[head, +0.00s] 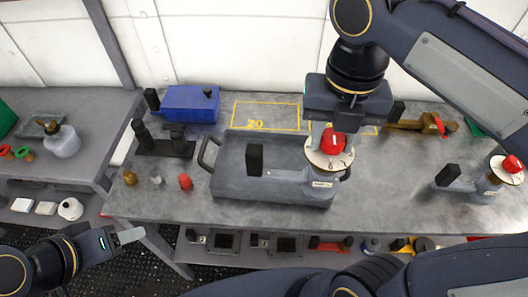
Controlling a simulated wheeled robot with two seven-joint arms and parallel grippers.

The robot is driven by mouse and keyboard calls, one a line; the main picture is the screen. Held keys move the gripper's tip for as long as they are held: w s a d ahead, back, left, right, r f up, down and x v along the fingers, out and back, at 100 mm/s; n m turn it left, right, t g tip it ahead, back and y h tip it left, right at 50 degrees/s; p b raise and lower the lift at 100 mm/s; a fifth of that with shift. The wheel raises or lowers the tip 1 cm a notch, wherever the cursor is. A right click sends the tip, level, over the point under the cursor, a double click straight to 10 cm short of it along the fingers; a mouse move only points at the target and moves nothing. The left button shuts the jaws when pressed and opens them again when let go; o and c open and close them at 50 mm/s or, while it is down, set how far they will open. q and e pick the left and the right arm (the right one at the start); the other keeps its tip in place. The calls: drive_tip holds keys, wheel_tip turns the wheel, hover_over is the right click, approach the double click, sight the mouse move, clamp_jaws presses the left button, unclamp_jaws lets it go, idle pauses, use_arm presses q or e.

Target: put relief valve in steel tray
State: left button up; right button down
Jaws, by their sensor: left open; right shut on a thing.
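The relief valve (290,175), a grey body with a black end, a white dial and a red knob, is held by my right gripper (331,137). The gripper is shut on it at the knob and dial end. The valve is over the right half of the steel tray (235,187), a grey tray with side handles in the middle of the bench. I cannot tell whether the valve touches the tray floor. The gripper hides part of the knob. My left gripper (126,237) is open and empty at the lower left, off the bench's front edge.
A similar valve (470,186) stands at the right. A brass valve (412,125) lies behind it. A blue box (190,104) and black fittings (165,143) stand at the back left. Small brass, grey and red pieces (185,181) stand left of the tray.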

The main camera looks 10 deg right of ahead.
drive_tip(key=w+a+f, duration=0.3)
drive_tip(key=w+f, duration=0.9)
drive_tip(key=w, duration=0.1)
drive_tip(key=shift+a+f+p, duration=0.3)
drive_tip(key=shift+f+p, duration=0.1)
drive_tip(key=shift+f, duration=0.1)
drive_tip(key=c, duration=0.9)
unclamp_jaws()
